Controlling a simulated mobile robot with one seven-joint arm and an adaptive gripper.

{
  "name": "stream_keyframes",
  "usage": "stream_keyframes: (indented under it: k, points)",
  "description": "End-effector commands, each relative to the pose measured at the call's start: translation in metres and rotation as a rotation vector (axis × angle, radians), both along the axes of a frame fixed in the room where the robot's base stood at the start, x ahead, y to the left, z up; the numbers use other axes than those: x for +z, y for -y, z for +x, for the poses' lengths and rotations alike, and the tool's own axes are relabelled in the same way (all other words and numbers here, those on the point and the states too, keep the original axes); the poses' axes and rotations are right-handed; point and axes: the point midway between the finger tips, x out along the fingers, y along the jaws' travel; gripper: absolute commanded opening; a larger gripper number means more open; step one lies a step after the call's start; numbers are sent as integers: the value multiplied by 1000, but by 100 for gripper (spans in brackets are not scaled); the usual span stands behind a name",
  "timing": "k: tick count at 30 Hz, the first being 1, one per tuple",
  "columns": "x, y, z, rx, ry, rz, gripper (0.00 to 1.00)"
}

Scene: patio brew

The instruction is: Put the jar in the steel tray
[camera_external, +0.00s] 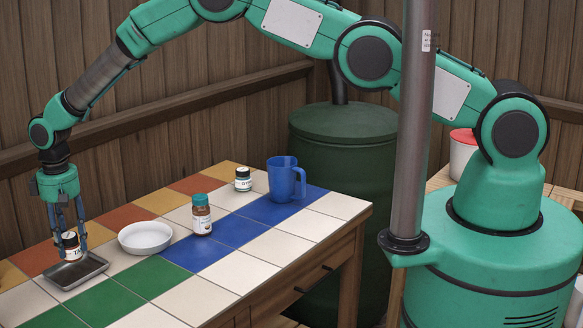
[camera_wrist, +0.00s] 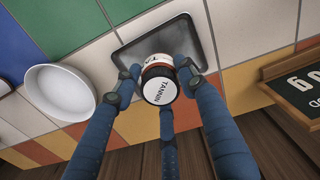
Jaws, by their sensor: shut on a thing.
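The jar (camera_wrist: 159,87) has a white lid reading "TANNIN" and a white label with a dark and reddish band. In the external view the jar (camera_external: 71,246) is upright between my fingers. My gripper (camera_external: 70,240) points down and is shut on the jar, with blue fingers around it; the gripper (camera_wrist: 160,85) also shows in the wrist view. The steel tray (camera_external: 88,273) is a shallow dark grey rectangle on the tiled table, and it shows in the wrist view (camera_wrist: 196,38). The jar is over the tray's back edge area; whether it touches the tray cannot be told.
A white bowl (camera_external: 145,237) is right of the tray. A dark sign (camera_wrist: 304,92) is near the tray. Front tiles are clear.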

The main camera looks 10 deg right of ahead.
Motion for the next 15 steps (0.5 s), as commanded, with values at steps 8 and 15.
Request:
stream_keyframes:
  k: [8, 15]
  points:
    - [0, -1, 0, 0, 0, 1, 11]
    - [-8, 0, 0, 0, 0, -1, 11]
